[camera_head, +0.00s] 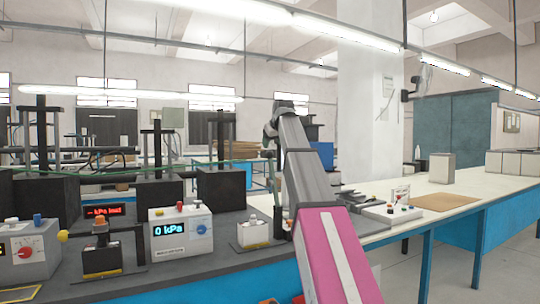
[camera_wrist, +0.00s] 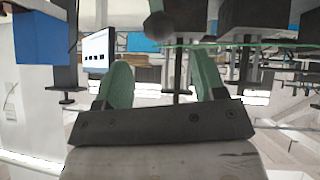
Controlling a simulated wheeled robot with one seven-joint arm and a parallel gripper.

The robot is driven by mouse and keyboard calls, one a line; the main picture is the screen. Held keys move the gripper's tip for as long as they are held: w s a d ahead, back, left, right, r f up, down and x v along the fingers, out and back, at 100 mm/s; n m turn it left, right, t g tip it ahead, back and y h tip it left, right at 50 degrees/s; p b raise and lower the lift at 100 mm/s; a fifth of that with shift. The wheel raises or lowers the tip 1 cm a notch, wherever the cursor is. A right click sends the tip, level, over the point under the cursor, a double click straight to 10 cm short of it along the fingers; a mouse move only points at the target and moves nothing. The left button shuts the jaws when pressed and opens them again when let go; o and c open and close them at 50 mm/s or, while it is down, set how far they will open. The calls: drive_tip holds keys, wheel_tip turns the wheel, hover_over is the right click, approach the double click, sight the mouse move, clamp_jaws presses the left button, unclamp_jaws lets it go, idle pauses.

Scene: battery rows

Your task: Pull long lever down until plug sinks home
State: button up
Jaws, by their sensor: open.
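In the wrist view my gripper (camera_wrist: 160,72) shows two green fingers spread wide apart with nothing between them. A dark rounded knob (camera_wrist: 160,25) shows at the top of that view, beyond the fingertips; I cannot tell whether it belongs to the long lever. No long lever or plug can be picked out with certainty. Tall black posts on dark blocks (camera_head: 221,190) stand along the bench, left of my arm.
A white box reading 0 kPa (camera_head: 180,232), a small black device (camera_head: 102,262) and a small white box (camera_head: 253,234) stand on the dark bench. A pale worktop (camera_head: 465,190) at right carries a brown mat (camera_head: 445,205). The wrist view shows the surroundings upside down.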

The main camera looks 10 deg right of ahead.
sight(269, 152)
drive_tip(key=x, duration=0.7)
drive_tip(key=shift+w+a+f, duration=0.1)
drive_tip(key=shift+w+f, duration=0.1)
drive_tip(key=shift+f, duration=0.05)
clamp_jaws()
drive_tip(key=shift+a, duration=0.1)
